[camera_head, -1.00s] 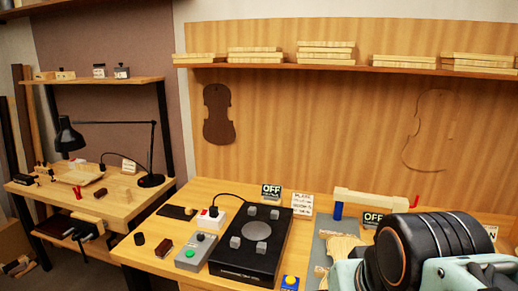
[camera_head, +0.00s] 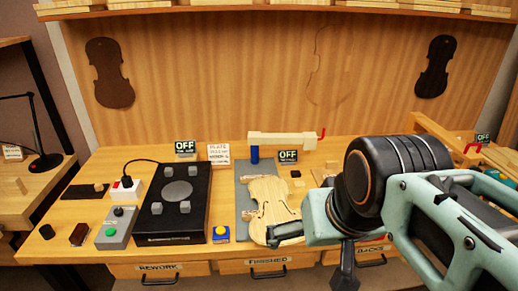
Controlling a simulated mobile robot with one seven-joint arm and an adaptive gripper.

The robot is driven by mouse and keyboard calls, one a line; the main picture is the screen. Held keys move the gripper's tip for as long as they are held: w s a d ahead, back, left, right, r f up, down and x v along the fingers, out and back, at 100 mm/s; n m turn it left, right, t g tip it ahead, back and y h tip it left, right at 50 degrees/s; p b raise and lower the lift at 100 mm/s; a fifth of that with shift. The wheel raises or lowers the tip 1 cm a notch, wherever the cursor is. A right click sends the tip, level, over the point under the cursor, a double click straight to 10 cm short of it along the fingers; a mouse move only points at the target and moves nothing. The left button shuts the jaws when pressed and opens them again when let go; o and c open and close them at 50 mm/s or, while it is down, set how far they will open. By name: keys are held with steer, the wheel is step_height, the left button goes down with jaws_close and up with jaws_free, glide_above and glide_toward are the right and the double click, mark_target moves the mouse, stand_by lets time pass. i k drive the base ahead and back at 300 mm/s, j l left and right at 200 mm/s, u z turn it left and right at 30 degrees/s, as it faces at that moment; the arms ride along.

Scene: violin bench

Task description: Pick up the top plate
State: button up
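The top plate, a pale violin-shaped piece (camera_head: 268,192), lies on a grey mat (camera_head: 243,172) at the middle of the bench. Its lower right part is close to my arm in the picture.
A black box with a round disc (camera_head: 172,222) and a grey button box (camera_head: 118,228) stand left of the plate. A pale bar clamp (camera_head: 283,141) stands behind. Drawers (camera_head: 268,267) line the bench front.

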mark_target(273, 192)
steer(key=i+j, duration=0.15)
steer(key=j, duration=0.15)
steer(key=i+j+z, duration=0.1)
steer(key=z, duration=0.2)
steer(key=j+z, duration=0.3)
steer(key=k+j+z, duration=0.1)
steer(key=z, duration=0.75)
steer(key=i+z, duration=0.2)
steer(key=k, duration=0.1)
